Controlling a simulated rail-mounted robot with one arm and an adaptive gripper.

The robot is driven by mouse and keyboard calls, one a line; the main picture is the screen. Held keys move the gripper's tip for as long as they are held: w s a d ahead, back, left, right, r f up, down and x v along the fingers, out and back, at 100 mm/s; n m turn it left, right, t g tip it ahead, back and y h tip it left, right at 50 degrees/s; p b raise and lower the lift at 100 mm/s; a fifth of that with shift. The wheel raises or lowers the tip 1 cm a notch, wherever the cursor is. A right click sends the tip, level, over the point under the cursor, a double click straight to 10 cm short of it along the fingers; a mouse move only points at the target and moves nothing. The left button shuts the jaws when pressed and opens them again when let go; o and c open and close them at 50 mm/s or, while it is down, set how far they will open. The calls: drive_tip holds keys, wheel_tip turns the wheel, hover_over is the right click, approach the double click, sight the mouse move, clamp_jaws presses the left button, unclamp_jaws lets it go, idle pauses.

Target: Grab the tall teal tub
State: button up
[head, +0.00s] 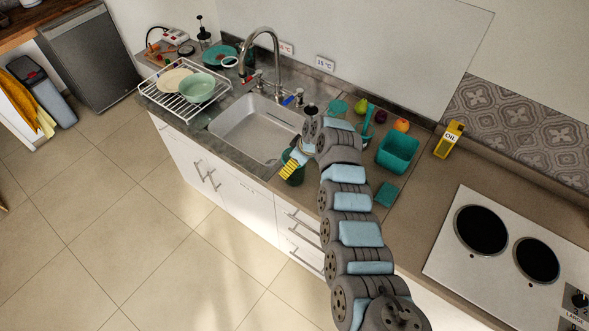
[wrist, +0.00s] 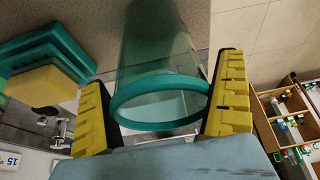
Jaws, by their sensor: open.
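The tall teal tub (wrist: 160,50) is see-through, with a solid teal rim towards the wrist camera. In the wrist view it lies between the two yellow-padded fingers of my gripper (wrist: 164,80), with one finger at each side of its rim. The fingers are open; I cannot tell whether either touches the wall. In the head view the tub (head: 294,182) shows as a dark green shape at the counter's front edge, right of the sink. My gripper (head: 289,168) is at it there and hides much of it.
A teal square bin (head: 398,153), a small teal block (head: 386,194), an orange (head: 401,125) and other fruit stand to the right, behind my arm. The sink (head: 255,128) and a dish rack (head: 183,91) are left. A yellow oil carton (head: 448,139) and a hob (head: 509,249) are further right.

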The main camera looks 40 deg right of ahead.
drive_tip(key=c, duration=1)
drive_tip(key=shift+c, duration=0.2)
